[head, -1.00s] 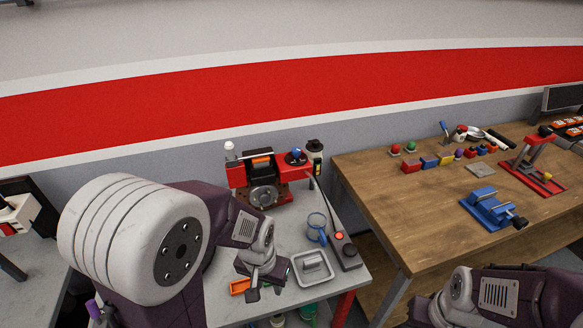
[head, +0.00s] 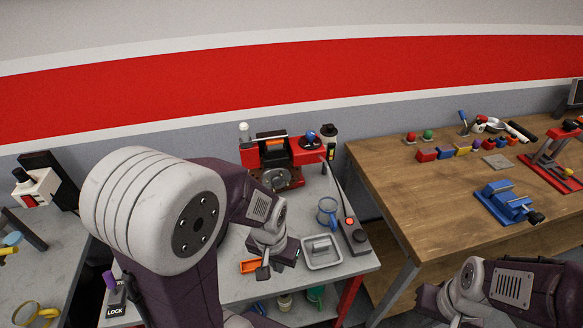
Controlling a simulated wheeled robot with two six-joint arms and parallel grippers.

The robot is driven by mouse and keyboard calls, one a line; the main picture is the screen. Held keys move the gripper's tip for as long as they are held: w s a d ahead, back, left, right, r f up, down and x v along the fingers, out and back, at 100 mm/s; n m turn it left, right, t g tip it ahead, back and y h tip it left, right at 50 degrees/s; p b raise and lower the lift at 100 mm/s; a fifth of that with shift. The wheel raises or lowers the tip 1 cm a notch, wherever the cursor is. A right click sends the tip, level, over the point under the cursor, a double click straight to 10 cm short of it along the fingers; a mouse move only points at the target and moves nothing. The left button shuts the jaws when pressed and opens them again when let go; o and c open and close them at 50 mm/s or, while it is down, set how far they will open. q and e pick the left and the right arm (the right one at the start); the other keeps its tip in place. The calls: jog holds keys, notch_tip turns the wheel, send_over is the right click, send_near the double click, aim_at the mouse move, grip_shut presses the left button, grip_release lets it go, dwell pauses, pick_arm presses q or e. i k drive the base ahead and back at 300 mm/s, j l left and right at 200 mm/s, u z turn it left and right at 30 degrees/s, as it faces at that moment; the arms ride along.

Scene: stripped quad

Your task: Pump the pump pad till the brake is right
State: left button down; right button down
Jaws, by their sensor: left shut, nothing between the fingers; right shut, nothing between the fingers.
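A red brake rig (head: 310,152) with a grey disc (head: 275,178) stands at the back of the small grey bench. A blue knob and a black-capped reservoir (head: 329,133) are at its right. A dark hand unit (head: 354,236) with a red light and a black button lies at the bench's right edge, joined to a dark cable. I cannot tell for sure which part is the pump pad.
A grey tray (head: 322,262) with a block, an orange tray (head: 249,267) and a blue mug (head: 327,212) crowd the small bench. A wooden table (head: 430,215) with a blue vise (head: 507,203) stands to the right, across a gap. Another bench (head: 45,270) is at left.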

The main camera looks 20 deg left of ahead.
aim_at(359, 235)
jog(key=i+l+u, duration=0.2)
jog(key=l+u, duration=0.7)
jog(key=l, duration=0.2)
jog(key=l+u, duration=0.45)
jog(key=l, duration=0.15)
jog(key=l+u, duration=0.45)
jog(key=l, duration=0.15)
jog(key=k, duration=0.05)
